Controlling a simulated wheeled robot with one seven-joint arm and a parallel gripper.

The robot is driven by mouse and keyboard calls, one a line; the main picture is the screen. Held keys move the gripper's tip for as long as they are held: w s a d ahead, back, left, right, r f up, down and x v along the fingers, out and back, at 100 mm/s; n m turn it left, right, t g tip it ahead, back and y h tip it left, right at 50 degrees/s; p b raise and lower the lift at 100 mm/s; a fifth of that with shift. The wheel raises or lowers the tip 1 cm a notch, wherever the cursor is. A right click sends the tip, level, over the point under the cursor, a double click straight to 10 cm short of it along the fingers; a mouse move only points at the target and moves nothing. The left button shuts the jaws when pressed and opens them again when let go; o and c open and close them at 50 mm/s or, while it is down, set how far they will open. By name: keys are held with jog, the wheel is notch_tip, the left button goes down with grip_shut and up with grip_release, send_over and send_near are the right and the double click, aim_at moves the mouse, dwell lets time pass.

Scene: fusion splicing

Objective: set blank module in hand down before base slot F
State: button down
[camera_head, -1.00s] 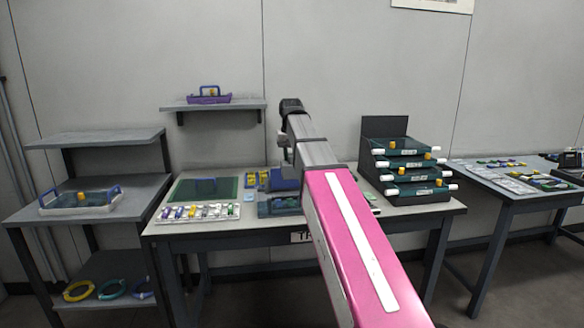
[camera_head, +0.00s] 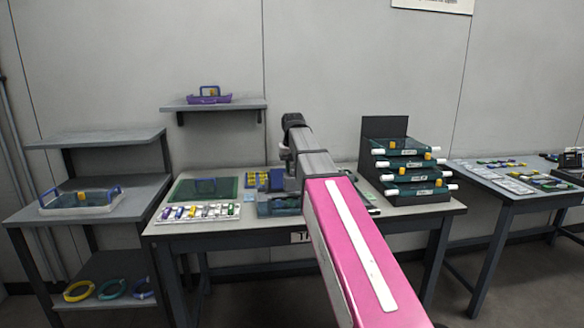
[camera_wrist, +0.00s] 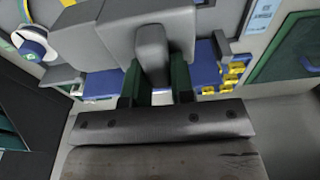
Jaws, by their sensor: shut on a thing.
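The blank module (camera_wrist: 152,53) is plain grey and shows in the wrist view, its narrow part between my fingers. My gripper (camera_wrist: 158,78) is shut on it, with one dark green finger on each side. The blue base (camera_wrist: 208,60) lies behind and below the module in the wrist view. In the head view the base (camera_head: 275,207) is partly covered by my arm, which also hides my gripper and the module. I cannot make out slot F or whether the module touches anything.
Yellow parts (camera_wrist: 233,76) sit beside the base. A green mat (camera_head: 190,190) and a white tray of small modules (camera_head: 199,213) lie to the left on the table. A dark rack of teal trays (camera_head: 412,165) stands right of my arm.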

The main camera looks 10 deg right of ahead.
jog(key=shift+f, duration=0.35)
jog(key=c, duration=1)
grip_release()
